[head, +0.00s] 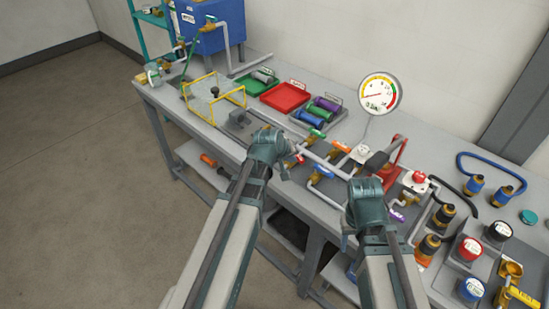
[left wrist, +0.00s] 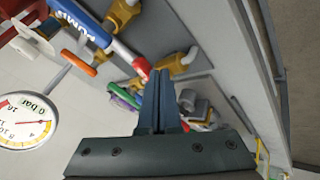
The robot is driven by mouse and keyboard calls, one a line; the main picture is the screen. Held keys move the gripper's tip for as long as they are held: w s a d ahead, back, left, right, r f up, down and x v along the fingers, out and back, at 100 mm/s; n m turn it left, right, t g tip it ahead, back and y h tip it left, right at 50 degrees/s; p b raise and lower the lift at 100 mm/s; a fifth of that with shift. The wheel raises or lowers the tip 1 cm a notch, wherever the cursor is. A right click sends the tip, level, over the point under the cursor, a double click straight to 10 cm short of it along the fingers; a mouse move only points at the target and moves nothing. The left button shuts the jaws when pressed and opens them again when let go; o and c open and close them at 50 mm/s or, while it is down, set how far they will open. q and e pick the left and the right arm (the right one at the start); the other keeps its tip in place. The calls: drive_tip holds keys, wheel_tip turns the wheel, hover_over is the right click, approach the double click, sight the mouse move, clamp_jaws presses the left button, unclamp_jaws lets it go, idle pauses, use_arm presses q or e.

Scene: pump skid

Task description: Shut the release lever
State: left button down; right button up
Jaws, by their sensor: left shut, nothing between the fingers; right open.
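Several small coloured handles sit on the pipework at the middle of the bench; I cannot tell for sure which is the release lever. A red handle (head: 300,158) is close to my left gripper (head: 286,168), with an orange handle (head: 341,146) farther right. In the left wrist view the shut, empty fingers (left wrist: 158,76) point at the pipework, beside a red part (left wrist: 141,66) and a brass fitting (left wrist: 178,62); contact cannot be told. An orange handle (left wrist: 80,63) lies near the gauge. My right gripper (head: 366,188) is over the bench's front, its fingers largely hidden.
A round gauge (head: 380,93) stands behind the pipes. A red stand (head: 393,163) with a dark cylinder is right of them. A red tray (head: 285,97) and a yellow wire frame (head: 215,98) are farther left. Round buttons and fittings crowd the right end. The floor at left is clear.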

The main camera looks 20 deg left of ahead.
use_arm(q)
drive_tip(key=shift+a, duration=0.15)
drive_tip(key=shift+w, duration=0.1)
drive_tip(key=shift+w+a, duration=0.35)
drive_tip(key=shift+w, duration=0.25)
drive_tip(key=s+r+p, duration=0.8)
drive_tip(key=s, duration=0.1)
drive_tip(key=shift+s, duration=0.3)
use_arm(e)
wheel_tip(320, 180, up, 8)
drive_tip(key=s, duration=0.1)
drive_tip(key=shift+s+a, duration=0.25)
drive_tip(key=shift+s, duration=0.15)
use_arm(q)
drive_tip(key=shift+d, duration=0.1)
